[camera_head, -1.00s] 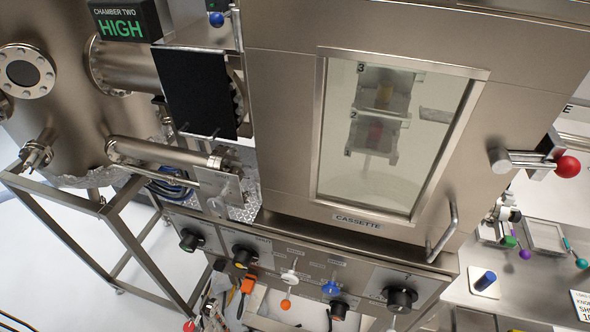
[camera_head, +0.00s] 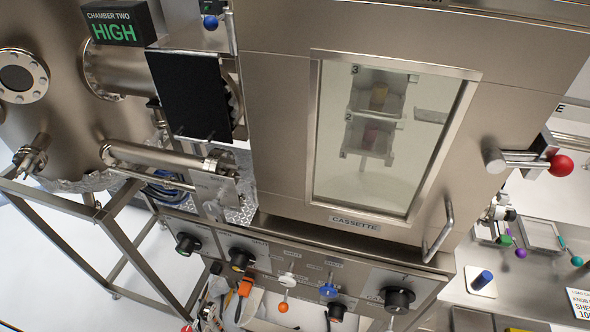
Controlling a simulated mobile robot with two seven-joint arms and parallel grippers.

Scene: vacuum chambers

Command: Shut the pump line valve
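I cannot tell from readable labels which part is the pump line valve. A lever with a red ball (camera_head: 561,165) sticks out at the right. A blue ball (camera_head: 210,22) tops a rod at the upper left. Neither of my grippers is in view.
The cassette chamber window (camera_head: 385,190) shows shelves marked 2 and 3. A chamber handle (camera_head: 439,228) stands out at its lower right. A sign reading "CHAMBER TWO HIGH" (camera_head: 114,23) is at upper left. A metal frame (camera_head: 120,237) stands at left, a bench (camera_head: 515,285) at right.

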